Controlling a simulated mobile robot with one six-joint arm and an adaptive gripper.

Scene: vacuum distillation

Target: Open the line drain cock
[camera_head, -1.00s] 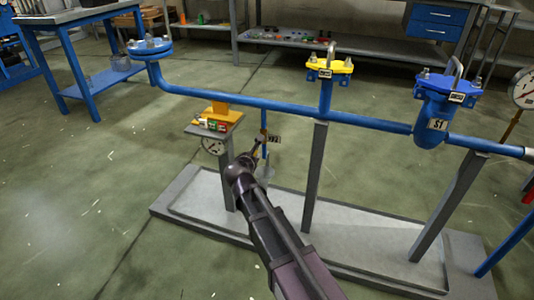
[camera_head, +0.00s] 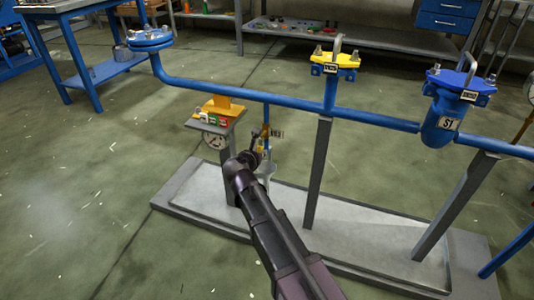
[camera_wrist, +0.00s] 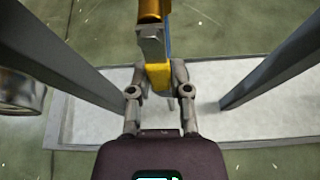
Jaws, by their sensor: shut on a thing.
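The line drain cock (camera_head: 266,130) hangs on a thin blue pipe below the long blue line, beside a small white tag (camera_head: 277,134). My gripper (camera_head: 256,152) is at the cock, partly hiding it. In the wrist view, a yellow handle (camera_wrist: 158,76) hangs below a grey and brass body (camera_wrist: 151,38). My gripper (camera_wrist: 158,84) has its two fingers on either side of the handle, shut on it. A pale cup-like vessel (camera_head: 266,170) stands below the cock.
A grey tray base (camera_head: 340,232) lies below. A blue strainer (camera_head: 440,125) is further right.

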